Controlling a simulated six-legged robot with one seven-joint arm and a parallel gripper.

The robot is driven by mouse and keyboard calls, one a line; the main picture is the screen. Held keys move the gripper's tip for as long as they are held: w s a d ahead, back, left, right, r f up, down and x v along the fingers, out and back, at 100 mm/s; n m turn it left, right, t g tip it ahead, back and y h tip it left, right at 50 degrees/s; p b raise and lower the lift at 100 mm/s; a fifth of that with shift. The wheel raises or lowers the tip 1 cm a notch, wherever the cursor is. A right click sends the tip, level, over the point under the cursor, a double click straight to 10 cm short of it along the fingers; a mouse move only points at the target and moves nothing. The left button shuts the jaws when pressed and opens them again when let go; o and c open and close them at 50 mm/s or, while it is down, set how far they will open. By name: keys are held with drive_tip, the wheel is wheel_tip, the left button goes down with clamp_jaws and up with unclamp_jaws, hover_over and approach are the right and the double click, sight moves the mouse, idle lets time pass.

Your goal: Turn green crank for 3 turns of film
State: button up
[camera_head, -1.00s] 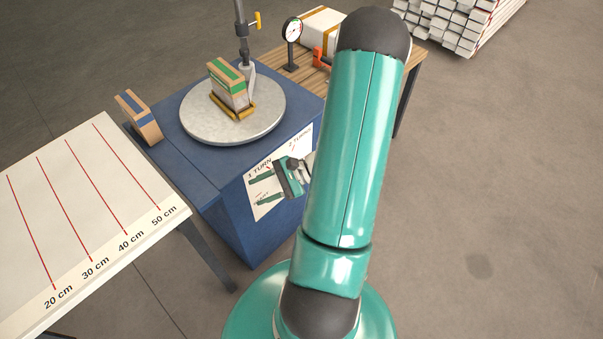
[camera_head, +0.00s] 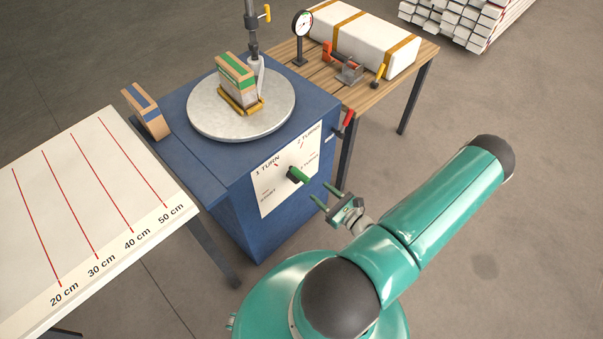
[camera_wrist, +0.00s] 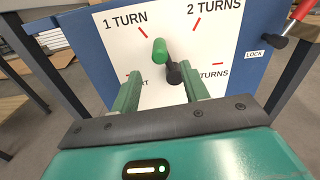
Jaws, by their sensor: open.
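The green crank handle (camera_head: 301,176) sticks out from the white dial panel (camera_head: 268,200) on the front of the blue machine. In the wrist view the green handle (camera_wrist: 160,50) sits at the upper end of a short black crank arm (camera_wrist: 175,73), pointing up and slightly left. The dial reads 1 TURN at upper left and 2 TURNS at upper right; START and the lower-right TURNS label are partly covered. My gripper (camera_head: 325,194) is open and empty, in front of the panel and to the right of the handle. Its fingers (camera_wrist: 161,78) point toward the panel, apart from the handle.
A turntable (camera_head: 205,125) on the blue machine (camera_head: 230,210) bears a box (camera_head: 236,75). A red-handled lever (camera_head: 348,118) is on the machine's right side, near a LOCK label (camera_wrist: 254,54). A ruled table (camera_head: 85,215) stands left, a wooden table (camera_head: 415,60) behind. The right floor is clear.

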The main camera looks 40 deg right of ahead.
sight(293, 169)
drive_tip(key=w, duration=1.1)
drive_tip(key=shift+w+a, duration=0.1)
drive_tip(key=shift+a, duration=0.1)
clamp_jaws()
